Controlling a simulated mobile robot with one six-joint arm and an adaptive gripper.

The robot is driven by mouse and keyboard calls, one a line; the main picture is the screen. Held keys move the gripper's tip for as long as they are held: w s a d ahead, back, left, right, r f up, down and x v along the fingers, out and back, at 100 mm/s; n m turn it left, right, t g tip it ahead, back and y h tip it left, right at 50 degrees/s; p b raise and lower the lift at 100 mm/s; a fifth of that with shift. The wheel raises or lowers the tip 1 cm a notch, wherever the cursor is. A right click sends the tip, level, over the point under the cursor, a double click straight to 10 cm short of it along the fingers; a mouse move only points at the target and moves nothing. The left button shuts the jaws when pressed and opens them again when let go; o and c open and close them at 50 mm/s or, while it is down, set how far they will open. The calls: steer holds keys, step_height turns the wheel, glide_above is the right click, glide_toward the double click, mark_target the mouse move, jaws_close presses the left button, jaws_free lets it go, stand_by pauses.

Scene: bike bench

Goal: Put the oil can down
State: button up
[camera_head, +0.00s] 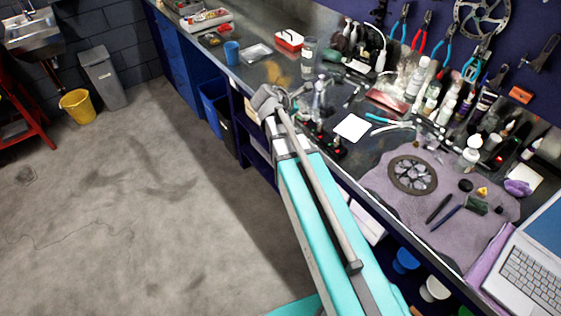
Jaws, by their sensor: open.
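My arm reaches up from the lower middle over the bench edge. My gripper (319,98) is small, just right of the grey wrist, over the bench top, and looks open. Its fingertips are hard to make out against the clutter. I cannot pick out the oil can for certain among the small bottles and cans here. I cannot tell whether anything touches the fingers.
The workbench (262,75) is crowded with bottles (418,75) and tools on the right. A white card (351,127), purple cloth (385,195) and laptop (525,275) lie near. A blue cup (231,52) stands farther back.

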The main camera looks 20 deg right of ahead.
steer(key=s+a+f+m+g+y, duration=0.2)
steer(key=s+a+m+y, duration=0.3)
steer(key=s+m, duration=0.3)
steer(key=s+a+f+m+g+y, duration=0.2)
steer(key=s+a+f+m+y, duration=0.2)
steer(key=s+a+m, duration=0.3)
steer(key=s+f+m, duration=0.1)
steer(key=m, duration=0.2)
steer(key=shift+a+f+g+y, duration=0.15)
steer(key=shift+f+g+y, duration=0.15)
steer(key=shift+g+y, duration=0.1)
jaws_close()
stand_by(0.7)
